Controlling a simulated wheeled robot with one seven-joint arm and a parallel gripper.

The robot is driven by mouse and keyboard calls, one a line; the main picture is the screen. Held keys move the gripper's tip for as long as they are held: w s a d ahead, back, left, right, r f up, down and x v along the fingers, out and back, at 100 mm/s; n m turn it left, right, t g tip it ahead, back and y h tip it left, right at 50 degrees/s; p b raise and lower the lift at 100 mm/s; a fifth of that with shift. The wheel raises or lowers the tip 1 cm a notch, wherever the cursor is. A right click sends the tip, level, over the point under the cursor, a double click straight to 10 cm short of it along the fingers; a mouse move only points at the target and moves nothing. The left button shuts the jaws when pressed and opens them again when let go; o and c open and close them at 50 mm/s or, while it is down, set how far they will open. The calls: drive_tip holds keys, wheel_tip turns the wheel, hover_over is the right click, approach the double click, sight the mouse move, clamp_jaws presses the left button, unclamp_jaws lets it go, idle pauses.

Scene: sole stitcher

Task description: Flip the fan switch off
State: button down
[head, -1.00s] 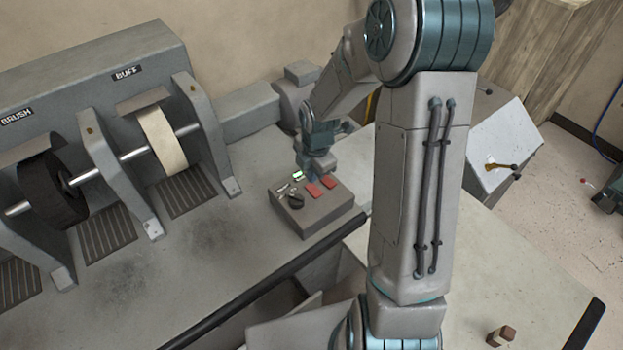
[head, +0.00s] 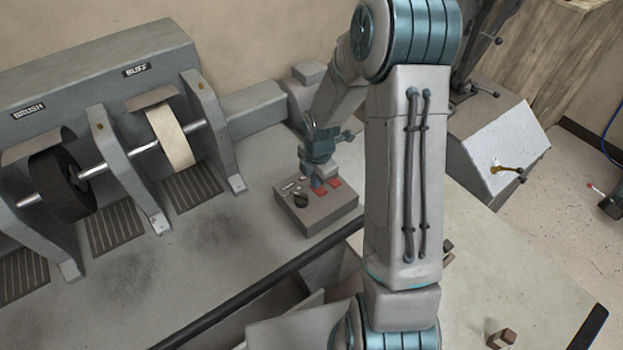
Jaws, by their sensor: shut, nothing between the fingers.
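A grey control box (head: 325,219) sits on the bench below the buffing wheel's right end. Its top carries a black knob (head: 301,200), small light switches or levers (head: 290,187) at its back left, and two red switches, one of them here (head: 334,182). Which one is the fan switch I cannot tell; no label is readable. My gripper (head: 319,182) points down at the box top, its fingers shut and empty, right at or just above the back part between the light levers and the red switches. Contact cannot be made out, and the fingers hide part of the panel.
The brush wheel (head: 62,185) and buff wheel (head: 170,138) stand on the bench at left. A dark rail (head: 265,287) runs along the bench front. A grey machine with a sloped face (head: 505,150) stands at right. A small brown block (head: 502,338) lies on the right table.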

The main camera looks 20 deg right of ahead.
drive_tip(key=shift+s, duration=0.2)
drive_tip(key=shift+s+d+r, duration=0.1)
drive_tip(key=shift+s+d, duration=0.2)
drive_tip(key=shift+s, duration=0.35)
drive_tip(key=shift+r, duration=0.1)
wheel_tip(320, 180, up, 14)
drive_tip(key=w+p, duration=0.1)
drive_tip(key=p, duration=0.1)
drive_tip(key=shift+w+a+p, duration=0.3)
drive_tip(key=shift+w, duration=0.05)
idle(0.4)
